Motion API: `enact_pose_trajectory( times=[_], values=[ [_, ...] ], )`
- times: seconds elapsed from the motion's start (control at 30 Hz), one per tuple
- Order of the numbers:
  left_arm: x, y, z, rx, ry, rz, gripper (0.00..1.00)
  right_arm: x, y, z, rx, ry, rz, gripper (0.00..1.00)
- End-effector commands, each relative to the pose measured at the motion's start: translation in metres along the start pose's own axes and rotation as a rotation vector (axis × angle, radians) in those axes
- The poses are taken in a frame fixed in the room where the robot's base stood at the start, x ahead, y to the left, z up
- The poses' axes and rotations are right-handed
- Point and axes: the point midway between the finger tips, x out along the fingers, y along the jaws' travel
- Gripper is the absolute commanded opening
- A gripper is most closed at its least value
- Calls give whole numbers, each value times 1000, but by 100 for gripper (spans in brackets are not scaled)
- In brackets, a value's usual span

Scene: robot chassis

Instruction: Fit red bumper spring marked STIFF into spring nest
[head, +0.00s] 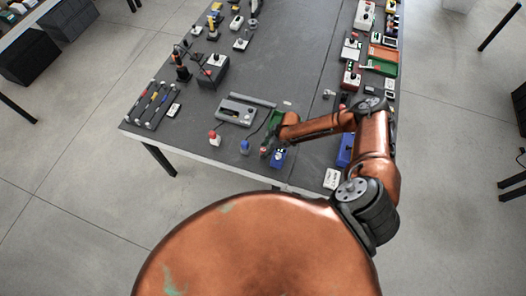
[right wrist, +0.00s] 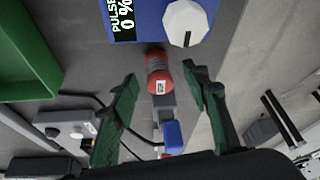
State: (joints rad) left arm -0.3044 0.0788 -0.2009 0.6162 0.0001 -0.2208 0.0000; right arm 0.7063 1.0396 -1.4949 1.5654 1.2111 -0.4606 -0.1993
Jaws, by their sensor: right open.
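A red cylinder with a small white label (right wrist: 158,75), probably the red spring, lies beyond and between my right fingertips in the right wrist view. The label is too small to read. In the head view it seems to be the red spot (head: 264,150) beside my right gripper. My right gripper (right wrist: 158,85) has green fingers spread wide and empty, one on each side of the cylinder's line; it also shows in the head view (head: 269,143), partly hidden by its arm. I cannot make out the spring nest with certainty. My left gripper is not in view.
A blue PULSE box with a white knob (right wrist: 160,20) stands close beyond the cylinder. A green tray (right wrist: 25,55) is at left. A blue piece (head: 245,147) and a red-and-white piece (head: 213,137) stand near the table's front edge, by a grey device (head: 237,110).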

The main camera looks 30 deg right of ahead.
Motion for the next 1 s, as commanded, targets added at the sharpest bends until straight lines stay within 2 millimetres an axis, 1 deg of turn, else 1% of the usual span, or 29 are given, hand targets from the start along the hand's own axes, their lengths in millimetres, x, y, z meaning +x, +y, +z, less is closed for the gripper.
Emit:
enact_pose_trajectory(
  times=[0.03, 0.13, 0.37, 0.4, 1.0],
  values=[
    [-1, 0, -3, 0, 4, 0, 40, 6, 1, -2, -1, 1, 1, 43],
    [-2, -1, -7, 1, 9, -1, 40, 14, 1, -2, -2, 1, 1, 43],
    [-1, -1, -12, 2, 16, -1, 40, 16, 1, -3, -4, 1, 0, 43],
    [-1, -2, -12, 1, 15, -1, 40, 16, 1, -3, -4, 1, 0, 41],
    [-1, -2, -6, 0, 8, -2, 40, 16, 1, -3, -5, 2, 0, 0]
  ],
)
